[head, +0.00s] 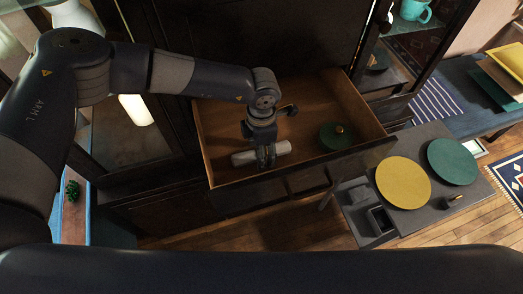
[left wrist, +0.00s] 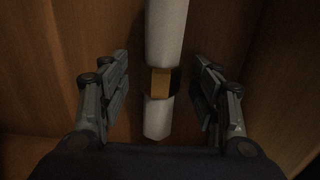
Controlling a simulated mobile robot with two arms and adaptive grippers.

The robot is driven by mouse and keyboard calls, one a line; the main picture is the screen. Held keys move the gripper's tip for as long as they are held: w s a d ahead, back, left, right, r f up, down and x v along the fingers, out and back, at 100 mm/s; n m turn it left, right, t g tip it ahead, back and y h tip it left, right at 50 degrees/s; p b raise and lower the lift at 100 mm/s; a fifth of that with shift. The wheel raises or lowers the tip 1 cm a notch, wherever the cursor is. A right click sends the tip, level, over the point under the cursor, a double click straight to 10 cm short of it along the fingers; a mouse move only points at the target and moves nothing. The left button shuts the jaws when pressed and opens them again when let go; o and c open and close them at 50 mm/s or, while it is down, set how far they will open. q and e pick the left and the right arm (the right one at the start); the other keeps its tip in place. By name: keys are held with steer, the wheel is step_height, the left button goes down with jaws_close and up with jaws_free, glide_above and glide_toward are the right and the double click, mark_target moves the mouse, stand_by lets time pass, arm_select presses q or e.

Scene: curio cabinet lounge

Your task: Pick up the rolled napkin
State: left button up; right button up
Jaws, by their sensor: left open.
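The rolled napkin (head: 246,157) is a pale grey-white roll lying in the open wooden drawer (head: 213,128), near its front left. In the left wrist view the napkin (left wrist: 166,35) runs up the picture, with a gold and dark band (left wrist: 161,82) around it. My left gripper (head: 265,158) is over the napkin in the head view. In the left wrist view my left gripper (left wrist: 161,95) is open, with one finger on each side of the napkin at the band and a gap on both sides. My right gripper is not in view.
A green round lid (head: 332,138) with a gold knob lies in the drawer's right part. A grey table (head: 418,212) at right bears a yellow plate (head: 403,182) and a green plate (head: 452,161). The drawer's walls surround my left gripper.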

arm_select(q)
steer(key=c, duration=1.2)
steer(key=shift+o, duration=0.2)
